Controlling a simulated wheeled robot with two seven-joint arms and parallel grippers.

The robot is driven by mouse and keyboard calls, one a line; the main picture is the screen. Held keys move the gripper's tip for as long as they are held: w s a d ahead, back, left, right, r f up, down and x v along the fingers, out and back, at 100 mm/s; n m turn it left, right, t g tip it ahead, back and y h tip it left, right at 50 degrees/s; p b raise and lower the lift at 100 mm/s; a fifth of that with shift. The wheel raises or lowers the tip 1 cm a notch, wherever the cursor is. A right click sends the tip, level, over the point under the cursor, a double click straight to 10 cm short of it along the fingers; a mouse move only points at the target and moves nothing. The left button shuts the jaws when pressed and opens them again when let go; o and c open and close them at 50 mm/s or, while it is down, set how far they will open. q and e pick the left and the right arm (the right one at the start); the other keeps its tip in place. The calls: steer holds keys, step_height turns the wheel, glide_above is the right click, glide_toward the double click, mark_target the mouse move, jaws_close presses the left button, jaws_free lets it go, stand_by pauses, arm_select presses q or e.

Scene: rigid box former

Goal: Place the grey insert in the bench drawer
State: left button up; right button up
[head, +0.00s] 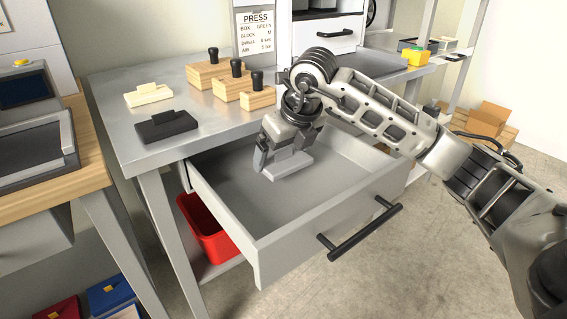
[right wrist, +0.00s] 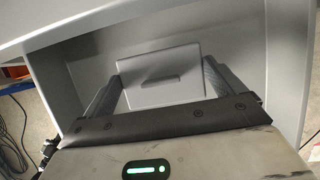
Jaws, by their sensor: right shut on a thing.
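The bench drawer (head: 232,228) is pulled open, and its inside looks empty apart from my gripper and the insert. My right gripper (head: 283,152) reaches into the drawer space near its back left part. It is shut on the grey insert (head: 290,166), a flat plate with a raised tab. In the right wrist view the insert (right wrist: 160,92) sits between the two fingers (right wrist: 165,88), above or at the drawer floor; I cannot tell if it touches. The drawer wall (right wrist: 285,60) shows around it. My left gripper is not in view.
A cream insert (head: 148,96) and a black insert (head: 167,127) lie on the grey bench top (head: 110,105). Several wooden blocks with black knobs (head: 212,72) stand behind. The drawer's black handle (head: 358,233) sticks out in front. A red bin (head: 207,232) is below the drawer.

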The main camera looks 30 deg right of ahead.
step_height(320, 180, down, 2)
steer(key=shift+f, duration=0.3)
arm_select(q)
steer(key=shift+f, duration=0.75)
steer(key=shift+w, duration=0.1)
arm_select(e)
steer(key=shift+f+b, duration=0.15)
steer(key=shift+b, duration=0.15)
steer(key=o, duration=0.6)
steer(key=shift+r, duration=0.35)
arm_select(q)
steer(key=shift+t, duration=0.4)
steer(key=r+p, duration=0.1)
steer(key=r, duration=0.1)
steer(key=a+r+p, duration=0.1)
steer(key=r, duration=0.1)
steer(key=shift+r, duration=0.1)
arm_select(e)
steer(key=v, duration=1.1)
steer(key=shift+s+r, duration=0.2)
steer(key=shift+r, duration=0.15)
